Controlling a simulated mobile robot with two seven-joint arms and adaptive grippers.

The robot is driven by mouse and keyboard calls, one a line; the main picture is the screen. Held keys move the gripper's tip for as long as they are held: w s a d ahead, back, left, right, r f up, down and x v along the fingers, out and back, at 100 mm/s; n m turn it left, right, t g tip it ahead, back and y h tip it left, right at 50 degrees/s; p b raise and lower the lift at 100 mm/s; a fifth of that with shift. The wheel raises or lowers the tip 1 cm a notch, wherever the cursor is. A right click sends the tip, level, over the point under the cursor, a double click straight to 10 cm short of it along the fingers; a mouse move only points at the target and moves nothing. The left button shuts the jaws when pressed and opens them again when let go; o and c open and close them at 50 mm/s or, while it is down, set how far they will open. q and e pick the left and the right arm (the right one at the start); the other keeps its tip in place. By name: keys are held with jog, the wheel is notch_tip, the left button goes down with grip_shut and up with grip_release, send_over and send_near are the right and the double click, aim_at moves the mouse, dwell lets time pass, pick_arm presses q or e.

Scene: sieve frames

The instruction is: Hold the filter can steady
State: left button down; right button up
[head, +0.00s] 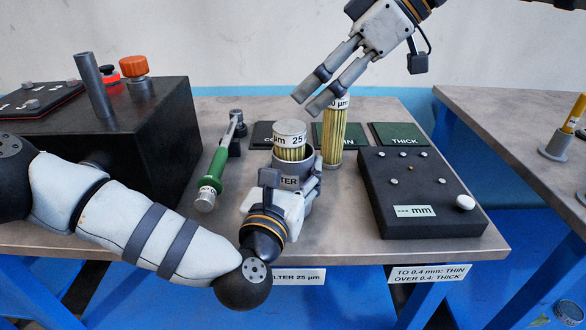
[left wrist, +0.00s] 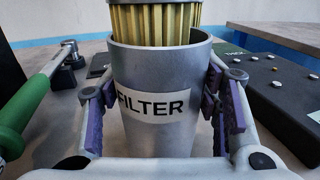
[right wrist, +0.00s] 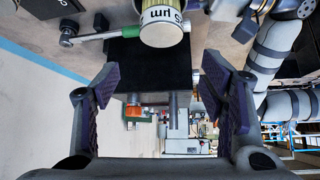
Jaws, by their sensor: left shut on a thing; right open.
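The grey filter can (head: 307,163) stands on the table, its FILTER label facing my left wrist view (left wrist: 165,70). A yellow pleated cartridge (head: 291,134) with a 25 µm cap sits in the can, its top sticking out above the rim. My left gripper (head: 293,180) is shut on the can, one finger on each side. My right gripper (head: 311,97) is open and empty, above and behind the can. A second pleated cartridge (head: 331,143) stands just below its fingers, its cap partly hidden by them. The 25 µm cap also shows in the right wrist view (right wrist: 160,28).
A green-handled wrench (head: 212,168) lies left of the can. A black gauge panel (head: 421,190) reading "--- mm" is at right. A large black box (head: 150,122) is at left.

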jog(key=v, duration=1.2)
pick_arm(q)
jog(key=shift+c, duration=2.4)
grip_release()
